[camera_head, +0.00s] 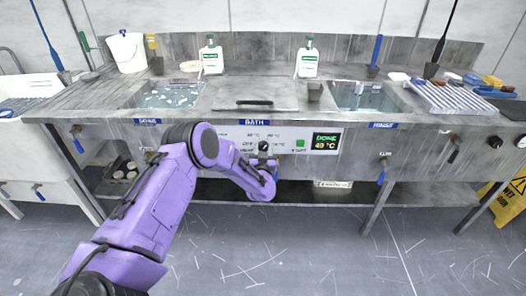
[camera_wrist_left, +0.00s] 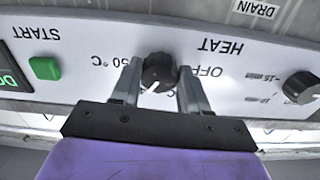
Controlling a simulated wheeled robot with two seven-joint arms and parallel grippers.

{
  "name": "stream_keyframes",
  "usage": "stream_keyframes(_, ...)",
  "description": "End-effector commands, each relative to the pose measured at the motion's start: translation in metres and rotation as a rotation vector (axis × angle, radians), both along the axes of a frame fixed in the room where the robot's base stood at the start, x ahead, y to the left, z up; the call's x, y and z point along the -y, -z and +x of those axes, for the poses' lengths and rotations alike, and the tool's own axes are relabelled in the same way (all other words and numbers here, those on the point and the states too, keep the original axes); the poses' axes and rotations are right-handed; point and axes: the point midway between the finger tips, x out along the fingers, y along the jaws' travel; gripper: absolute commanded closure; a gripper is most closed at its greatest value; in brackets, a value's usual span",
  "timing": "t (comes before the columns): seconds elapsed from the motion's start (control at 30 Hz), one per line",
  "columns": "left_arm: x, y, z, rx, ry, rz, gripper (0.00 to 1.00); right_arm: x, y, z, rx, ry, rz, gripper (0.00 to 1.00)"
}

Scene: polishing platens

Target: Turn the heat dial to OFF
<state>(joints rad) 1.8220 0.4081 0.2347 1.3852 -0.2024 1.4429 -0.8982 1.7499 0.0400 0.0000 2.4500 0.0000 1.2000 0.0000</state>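The black heat dial (camera_head: 264,146) is on the white control panel (camera_head: 228,137) at the front of the bath. In the left wrist view, turned over, the dial (camera_wrist_left: 158,72) sits between my left gripper's fingers (camera_wrist_left: 160,75), one on each side. The fingers look open around it, with a narrow gap at the right finger; contact on the left is unclear. Its white pointer mark points toward the gripper's base, slightly left, not at the OFF label (camera_wrist_left: 207,71). My right gripper is out of view.
A green start button (camera_wrist_left: 45,68) and a display (camera_head: 326,142) reading DONE 49 °C are on the same panel. Another black dial (camera_wrist_left: 301,87) is at the right in the wrist view. Bottles (camera_head: 211,58) stand on the bench behind.

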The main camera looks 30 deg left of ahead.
Motion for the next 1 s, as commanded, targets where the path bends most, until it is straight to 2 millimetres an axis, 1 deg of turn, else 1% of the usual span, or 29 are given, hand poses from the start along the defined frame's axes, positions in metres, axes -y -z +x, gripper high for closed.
stream_keyframes(0.03, 0.0, 0.0, 0.0, 0.0, 0.0, 0.0, 0.73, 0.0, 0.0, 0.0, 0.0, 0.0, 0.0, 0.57)
stream_keyframes(0.07, 0.0, 0.0, 0.0, 0.0, 0.0, 0.0, 0.83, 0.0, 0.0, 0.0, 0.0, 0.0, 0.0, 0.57)
stream_keyframes(0.1, 0.0, 0.0, 0.0, 0.0, 0.0, 0.0, 0.87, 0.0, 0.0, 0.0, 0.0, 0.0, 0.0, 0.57)
stream_keyframes(0.37, 0.0, 0.0, 0.0, 0.01, 0.0, -0.016, 0.87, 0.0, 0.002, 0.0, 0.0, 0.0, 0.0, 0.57)
stream_keyframes(0.57, 0.0, 0.002, 0.0, 0.054, 0.0, -0.089, 0.87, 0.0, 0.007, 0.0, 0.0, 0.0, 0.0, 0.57)
stream_keyframes(0.77, 0.001, 0.002, 0.0, 0.137, 0.0, -0.222, 0.87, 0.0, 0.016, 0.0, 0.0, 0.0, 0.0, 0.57)
stream_keyframes(1.0, 0.001, 0.003, 0.0, 0.256, -0.001, -0.417, 0.87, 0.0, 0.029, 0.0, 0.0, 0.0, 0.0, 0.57)
